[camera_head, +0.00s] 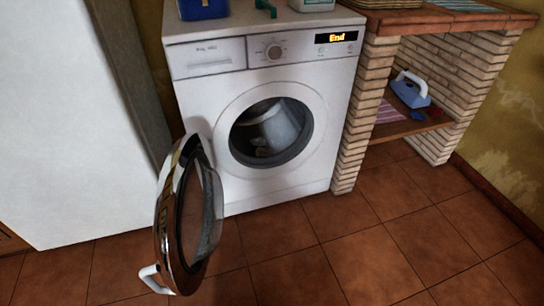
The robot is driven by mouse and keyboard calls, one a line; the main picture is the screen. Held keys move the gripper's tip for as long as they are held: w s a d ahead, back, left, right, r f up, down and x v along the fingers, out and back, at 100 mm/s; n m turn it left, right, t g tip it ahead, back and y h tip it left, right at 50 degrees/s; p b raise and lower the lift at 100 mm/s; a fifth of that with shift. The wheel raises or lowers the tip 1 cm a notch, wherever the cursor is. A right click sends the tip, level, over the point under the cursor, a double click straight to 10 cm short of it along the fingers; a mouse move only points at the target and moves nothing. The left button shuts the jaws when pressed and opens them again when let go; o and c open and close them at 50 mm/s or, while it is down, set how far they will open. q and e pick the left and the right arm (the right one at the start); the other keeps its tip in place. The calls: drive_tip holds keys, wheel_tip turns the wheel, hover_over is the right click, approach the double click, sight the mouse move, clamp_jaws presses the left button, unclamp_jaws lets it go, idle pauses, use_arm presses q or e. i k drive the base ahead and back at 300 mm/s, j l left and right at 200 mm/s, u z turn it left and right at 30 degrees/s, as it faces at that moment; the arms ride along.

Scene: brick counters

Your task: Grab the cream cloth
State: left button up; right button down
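A white washing machine (205,116) stands against the wall, and its display reads "End". Its round door (163,215) is swung open toward the left front. Inside the dark drum (243,138) lies a pale greyish cloth-like shape (280,128); in this shade I cannot tell if it is the cream cloth. A smaller pale bit (263,152) lies low in the drum. Neither of my grippers is in view.
The open door juts out over the tiled floor (370,250), which is clear at front and right. A white cabinet (60,110) stands at left. A brick counter (370,100) at right holds a blue iron (410,92) and a striped cloth (389,113) on its shelf.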

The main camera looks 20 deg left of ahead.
sight(260, 152)
drive_tip(key=i+l+u, duration=0.2)
drive_tip(key=i+l, duration=0.2)
drive_tip(key=l, duration=0.25)
drive_tip(key=i+l+u, duration=0.1)
drive_tip(key=l, duration=0.25)
drive_tip(key=i+l+u, duration=0.15)
drive_tip(key=i+l, duration=0.15)
